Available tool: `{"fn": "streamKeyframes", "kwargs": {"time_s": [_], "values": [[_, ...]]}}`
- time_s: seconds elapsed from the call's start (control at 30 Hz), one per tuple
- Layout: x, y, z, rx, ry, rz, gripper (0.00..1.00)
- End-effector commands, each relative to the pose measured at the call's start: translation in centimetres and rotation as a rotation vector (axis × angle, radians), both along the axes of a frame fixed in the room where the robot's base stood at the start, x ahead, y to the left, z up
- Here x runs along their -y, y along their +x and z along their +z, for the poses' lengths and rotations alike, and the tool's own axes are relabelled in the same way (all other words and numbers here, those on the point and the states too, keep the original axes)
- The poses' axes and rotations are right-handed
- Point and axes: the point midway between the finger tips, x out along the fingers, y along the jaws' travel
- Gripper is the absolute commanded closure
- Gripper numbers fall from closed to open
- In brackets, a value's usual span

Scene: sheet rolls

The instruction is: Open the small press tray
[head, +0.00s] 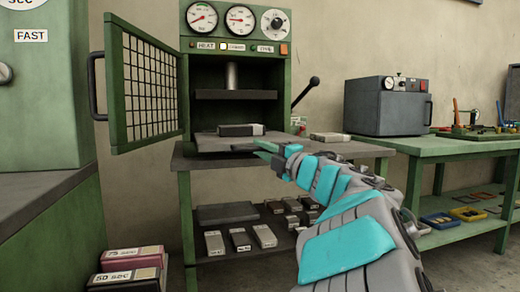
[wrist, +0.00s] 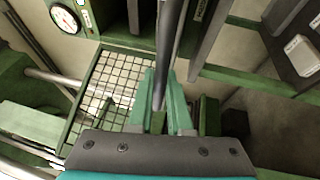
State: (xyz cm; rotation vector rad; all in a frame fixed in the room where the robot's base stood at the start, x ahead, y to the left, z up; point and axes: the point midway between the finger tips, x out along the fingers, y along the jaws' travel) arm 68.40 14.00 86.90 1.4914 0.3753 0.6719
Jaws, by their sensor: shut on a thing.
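The small green press (head: 236,60) stands on a bench with its mesh door (head: 150,92) swung open to the left. Its grey press tray (head: 212,143) lies low at the front of the opening, with a dark-ended grey block (head: 236,130) on it. A dark handle (head: 243,148) shows at the tray's front edge. My gripper (head: 262,148) is at this edge, coming from the right. In the wrist view my gripper (wrist: 163,88) has its green fingers shut on a grey bar (wrist: 168,45), seemingly the tray's handle. The exact contact is partly hidden.
A dark platen (head: 236,95) hangs above the tray, and a black-knobbed lever (head: 306,91) sticks out right. Another block (head: 330,137) lies on the bench (head: 372,150). A grey oven (head: 387,107) stands on the green table at right. Several blocks fill the lower shelf.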

Motion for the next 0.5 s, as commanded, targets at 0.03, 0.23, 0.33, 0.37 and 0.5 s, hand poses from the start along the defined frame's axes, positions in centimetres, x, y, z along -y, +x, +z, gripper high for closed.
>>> {"fn": "streamKeyframes", "kwargs": {"time_s": [0.03,0.23,0.33,0.37,0.5], "values": [[0.02,-0.02,0.05,0.001,0.001,0.000,1.00],[0.02,-0.01,0.05,0.001,0.001,0.000,1.00],[0.01,0.00,0.06,0.000,0.001,0.000,0.75],[0.02,0.00,0.05,0.000,0.001,0.000,0.72],[0.00,0.01,0.03,0.000,0.001,0.000,0.56]]}}
